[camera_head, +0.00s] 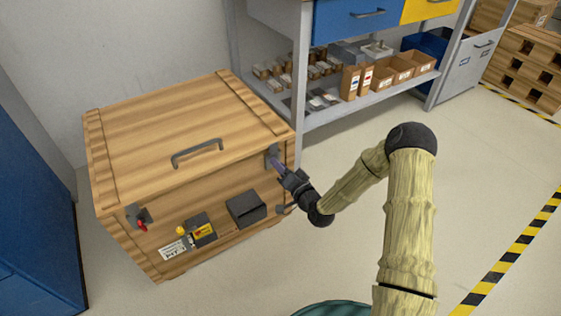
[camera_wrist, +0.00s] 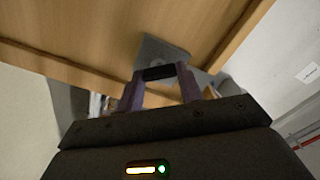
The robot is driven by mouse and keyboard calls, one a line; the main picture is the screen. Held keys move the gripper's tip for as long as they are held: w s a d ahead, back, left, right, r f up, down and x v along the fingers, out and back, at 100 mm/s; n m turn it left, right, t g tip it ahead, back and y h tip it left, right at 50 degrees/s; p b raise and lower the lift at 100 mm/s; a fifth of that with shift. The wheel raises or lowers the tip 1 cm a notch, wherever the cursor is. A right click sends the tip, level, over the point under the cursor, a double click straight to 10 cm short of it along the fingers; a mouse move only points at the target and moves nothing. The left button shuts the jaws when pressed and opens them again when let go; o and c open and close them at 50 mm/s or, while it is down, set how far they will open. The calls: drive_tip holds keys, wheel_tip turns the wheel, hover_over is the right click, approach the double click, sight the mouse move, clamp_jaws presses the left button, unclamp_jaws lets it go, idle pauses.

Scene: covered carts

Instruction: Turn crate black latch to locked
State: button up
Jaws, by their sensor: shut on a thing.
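A wooden crate (camera_head: 180,145) with a closed lid stands against the wall at the left. A grey latch plate (camera_head: 272,156) sits at the right end of its front, just under the lid edge. In the wrist view the latch plate (camera_wrist: 165,55) lies ahead, with a black latch handle (camera_wrist: 159,73) between the fingertips. My gripper (camera_head: 278,166) is at this right latch; its purple fingers (camera_wrist: 158,85) are shut on the black handle. The handle's exact angle is hard to tell. A red latch (camera_head: 141,222) is at the crate's left front corner, apart from my gripper.
A grey lid handle (camera_head: 197,153), a dark box (camera_head: 246,209) and a yellow-marked unit (camera_head: 203,231) are on the crate. A shelf (camera_head: 385,88) with small boxes stands behind right. A blue cabinet (camera_head: 35,220) is at left. The floor (camera_head: 480,170) at right is clear.

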drive_tip(key=m+p, duration=0.1)
drive_tip(key=m, duration=0.2)
drive_tip(key=m+p, duration=0.2)
drive_tip(key=shift+f+m, duration=0.2)
drive_tip(key=shift+m, duration=0.2)
drive_tip(key=shift+d, duration=0.1)
drive_tip(key=o, duration=1)
drive_tip(key=shift+r, duration=0.1)
drive_tip(key=p+v, duration=0.5)
drive_tip(key=v, duration=1.2)
drive_tip(key=shift+s+d, duration=0.15)
drive_tip(key=shift+s, duration=0.05)
